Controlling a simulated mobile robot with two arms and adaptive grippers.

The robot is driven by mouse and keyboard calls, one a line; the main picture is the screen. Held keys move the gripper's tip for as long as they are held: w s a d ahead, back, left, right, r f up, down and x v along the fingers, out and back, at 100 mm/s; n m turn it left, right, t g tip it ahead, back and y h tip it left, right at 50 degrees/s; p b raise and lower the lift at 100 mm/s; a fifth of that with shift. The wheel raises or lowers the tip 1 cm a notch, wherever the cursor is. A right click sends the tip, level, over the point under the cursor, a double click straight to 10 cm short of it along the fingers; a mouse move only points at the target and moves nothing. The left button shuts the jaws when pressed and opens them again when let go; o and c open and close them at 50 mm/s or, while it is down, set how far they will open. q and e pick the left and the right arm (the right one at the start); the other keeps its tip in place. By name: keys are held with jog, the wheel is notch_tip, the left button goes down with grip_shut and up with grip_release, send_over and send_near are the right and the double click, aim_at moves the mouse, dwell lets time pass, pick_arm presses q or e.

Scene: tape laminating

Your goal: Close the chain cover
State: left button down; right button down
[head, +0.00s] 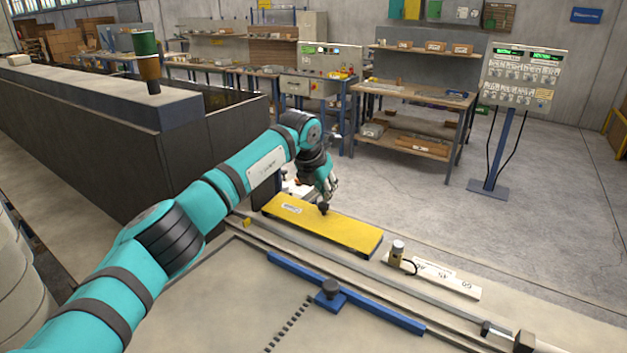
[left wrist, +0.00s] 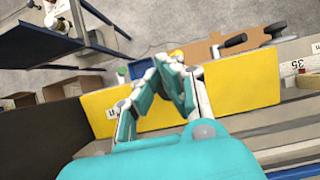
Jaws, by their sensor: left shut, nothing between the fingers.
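The chain cover (head: 350,233) is a long yellow panel with a dark edge and a small white label, lying along the far side of the machine bed in the head view. A black knob (head: 323,208) stands on it. My left gripper (head: 326,199) is at the knob, close above the cover; whether it touches is unclear. In the left wrist view the fingers (left wrist: 167,68) are together with nothing between them, and the yellow cover (left wrist: 243,88) shows on both sides of them. My right gripper is in neither view.
A blue rail (head: 345,290) with a black-knobbed clamp (head: 330,292) lies on the near bed. A white scale strip (head: 440,277) with a small fitting is right of the cover. A dark walled machine (head: 120,140) stands left. Open floor lies beyond the bed.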

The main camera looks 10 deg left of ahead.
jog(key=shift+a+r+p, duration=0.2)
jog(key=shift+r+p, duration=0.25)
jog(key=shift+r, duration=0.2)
